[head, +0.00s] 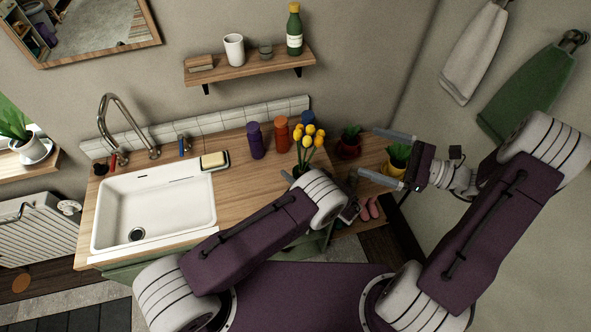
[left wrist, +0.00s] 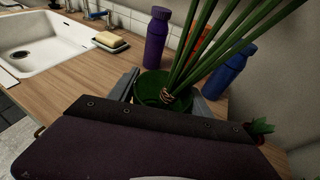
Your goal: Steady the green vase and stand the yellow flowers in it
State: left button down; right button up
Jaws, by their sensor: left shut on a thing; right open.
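The green vase (left wrist: 149,92) is between the two fingers of my left gripper (left wrist: 166,96), which is shut on it. The yellow flowers (head: 310,138) show their blooms in the head view, above my left forearm. In the left wrist view their green stems (left wrist: 205,55), bound with twine, run down into the vase mouth and lean to the right. The stem ends are hidden inside the vase. In the head view my left arm hides most of the vase. My right gripper (head: 387,156) is open and empty, to the right of the flowers.
A purple bottle (head: 255,140), an orange bottle (head: 281,134) and a blue bottle (left wrist: 225,76) stand behind the flowers. A red pot (head: 348,148) and a yellow pot (head: 397,157) with plants are near my right gripper. A white sink (head: 155,210) is at the left.

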pick_arm(q)
jog(key=shift+c, duration=2)
grip_release()
jog(key=v, duration=1.2)
